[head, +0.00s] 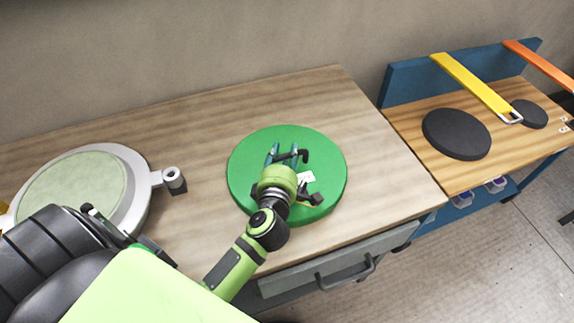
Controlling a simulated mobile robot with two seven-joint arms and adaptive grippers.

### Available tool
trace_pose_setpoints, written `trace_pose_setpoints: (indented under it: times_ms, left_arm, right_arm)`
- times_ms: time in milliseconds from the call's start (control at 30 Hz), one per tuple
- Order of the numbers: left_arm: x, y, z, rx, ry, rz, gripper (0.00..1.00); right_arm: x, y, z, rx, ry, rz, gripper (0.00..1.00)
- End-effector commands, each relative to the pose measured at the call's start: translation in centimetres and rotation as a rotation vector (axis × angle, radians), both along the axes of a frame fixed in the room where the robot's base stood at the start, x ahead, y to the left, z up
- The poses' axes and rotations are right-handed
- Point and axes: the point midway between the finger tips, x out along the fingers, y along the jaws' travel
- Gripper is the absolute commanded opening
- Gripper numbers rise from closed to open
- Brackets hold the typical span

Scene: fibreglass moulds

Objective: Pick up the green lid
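The green lid (327,160) is a round, thick disc lying flat on the wooden worktop, right of the middle. Dark fittings and a small white label show on or just over its top, partly hidden by my gripper. I cannot tell whether the fingertips touch the lid's fittings.
A pale round mould (137,165) with a grey rim and side fitting sits at the left. A drawer handle (346,274) juts from the worktop's front. At the right, a blue-backed bench (410,108) holds black discs (456,134) and yellow and orange bars. The worktop behind the lid is clear.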

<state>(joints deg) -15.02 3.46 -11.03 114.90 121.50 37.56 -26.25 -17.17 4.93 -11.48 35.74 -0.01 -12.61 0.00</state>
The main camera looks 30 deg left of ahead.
Motion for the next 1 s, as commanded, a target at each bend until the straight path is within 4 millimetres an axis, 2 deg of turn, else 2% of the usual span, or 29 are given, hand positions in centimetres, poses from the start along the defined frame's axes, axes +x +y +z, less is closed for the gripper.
trace_pose_setpoints:
  times_ms: [100,233,267,333,567,767,867,1000]
  left_arm:
    - [0.2,0.1,-0.1,0.000,0.001,0.000,0.37]
    - [0.2,0.1,-0.1,0.000,0.000,0.000,0.37]
    - [0.2,0.1,-0.1,0.000,0.000,0.000,0.29]
    - [0.2,0.1,-0.1,0.001,0.000,0.000,0.01]
    - [0.2,0.1,0.1,0.002,-0.003,-0.001,0.00]
    - [0.2,0.1,0.4,0.001,-0.004,-0.001,0.00]
    - [0.2,0.1,1.1,0.004,-0.004,-0.001,0.00]
    - [0.3,0.1,3.2,0.003,-0.008,-0.001,0.00]
  right_arm:
    - [1.0,0.1,0.1,0.003,-0.017,0.000,0.40]
    - [0.9,0.3,0.0,0.005,-0.015,-0.001,0.40]
    - [0.9,0.4,0.0,0.005,-0.014,0.000,0.40]
    - [0.6,0.5,0.0,0.007,-0.010,-0.001,0.40]
    - [-0.5,0.9,0.0,0.011,0.009,-0.003,0.40]
    - [-0.6,0.8,0.1,0.010,0.010,-0.003,0.40]
    - [-0.6,0.8,0.4,0.009,0.010,-0.003,0.40]
    - [-0.5,0.7,1.1,0.009,0.009,-0.003,0.40]
